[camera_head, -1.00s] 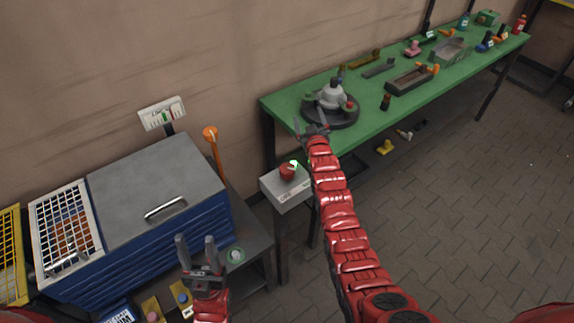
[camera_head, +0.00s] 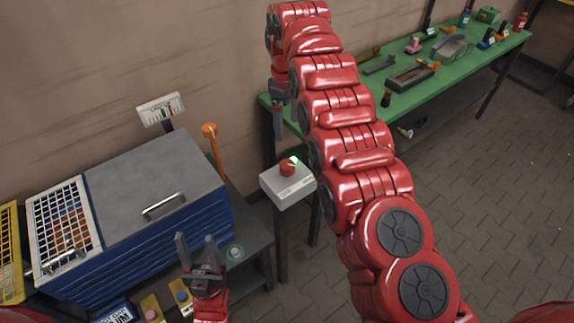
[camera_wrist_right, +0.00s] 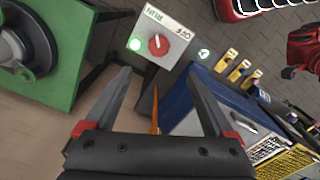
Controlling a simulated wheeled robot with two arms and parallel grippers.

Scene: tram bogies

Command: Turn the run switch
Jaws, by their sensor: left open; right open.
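The run switch is a red knob (camera_head: 287,168) on a pale grey box (camera_head: 290,190) on a post, in the middle of the head view. In the right wrist view the knob (camera_wrist_right: 158,45) sits on the box face (camera_wrist_right: 172,33), with OFF and RUN lettering and a glowing green spot beside it. My right gripper (camera_head: 278,118) is open and empty, above and apart from the box, its fingers pointing down. In the right wrist view its fingers (camera_wrist_right: 158,76) stand either side of the knob's line. My left gripper (camera_head: 196,240) is open and empty at lower left.
A blue cabinet (camera_head: 150,240) with a grey lid stands left of the box, with an orange-topped lever (camera_head: 210,132) beside it. A green bench (camera_head: 350,128) with several parts runs to the right, partly hidden by my right arm.

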